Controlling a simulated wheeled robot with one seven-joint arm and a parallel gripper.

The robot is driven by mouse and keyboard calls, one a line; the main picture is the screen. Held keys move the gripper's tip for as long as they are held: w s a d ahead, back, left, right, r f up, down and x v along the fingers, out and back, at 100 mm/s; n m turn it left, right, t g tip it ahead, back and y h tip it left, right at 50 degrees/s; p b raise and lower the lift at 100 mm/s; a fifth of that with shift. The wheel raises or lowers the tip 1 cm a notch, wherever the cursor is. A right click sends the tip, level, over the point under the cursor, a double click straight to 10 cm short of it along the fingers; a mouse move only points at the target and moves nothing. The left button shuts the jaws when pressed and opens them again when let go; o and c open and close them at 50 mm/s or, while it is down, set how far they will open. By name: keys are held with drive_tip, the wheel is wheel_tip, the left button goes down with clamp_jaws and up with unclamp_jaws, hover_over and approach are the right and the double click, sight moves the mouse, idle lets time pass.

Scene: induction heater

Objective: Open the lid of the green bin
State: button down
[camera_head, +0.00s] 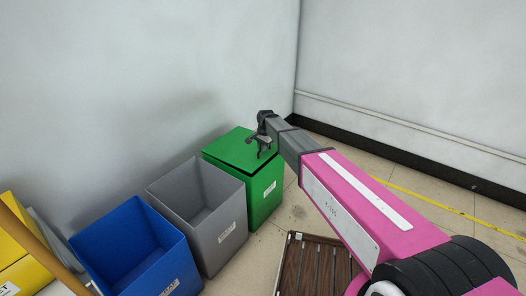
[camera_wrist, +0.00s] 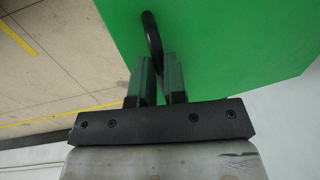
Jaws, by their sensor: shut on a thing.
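The green bin (camera_head: 264,199) stands at the right end of a row of bins against the wall. Its green lid (camera_head: 232,147) lies over the top, with a thin dark gap under its front edge. In the wrist view the green lid (camera_wrist: 235,45) fills the upper right. A dark curved handle (camera_wrist: 152,42) rises from it between my fingers. My gripper (camera_head: 262,146) is over the lid's right part; in the wrist view my gripper (camera_wrist: 160,75) is shut on the handle. The fingertips partly hide the handle's lower part.
An open grey bin (camera_head: 227,238) and an open blue bin (camera_head: 165,268) stand left of the green bin, with a yellow bin (camera_head: 22,272) further left. A brown slatted pallet (camera_head: 312,268) lies on the floor in front. Walls meet behind; floor at right is clear.

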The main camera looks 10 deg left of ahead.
drive_tip(key=w+a+r+h, duration=0.1)
drive_tip(key=w+a+r, duration=0.2)
drive_tip(key=a+r, duration=0.45)
drive_tip(key=w+a+r+h, duration=0.1)
drive_tip(key=w+a+r, duration=0.3)
drive_tip(key=r, duration=0.7)
drive_tip(key=w+a+r, duration=0.2)
drive_tip(key=a, duration=0.5)
drive_tip(key=w+a+r, duration=0.1)
drive_tip(key=w+a, duration=0.1)
drive_tip(key=a, duration=0.5)
drive_tip(key=w+a+r+g, duration=0.1)
drive_tip(key=w+a+r, duration=0.1)
drive_tip(key=a, duration=0.5)
drive_tip(key=shift+w+a+r, duration=0.2)
drive_tip(key=shift+w+r, duration=0.1)
drive_tip(key=c, duration=1.2)
unclamp_jaws()
drive_tip(key=shift+o, duration=0.2)
drive_tip(key=shift+r, duration=0.1)
drive_tip(key=shift+r, duration=0.15)
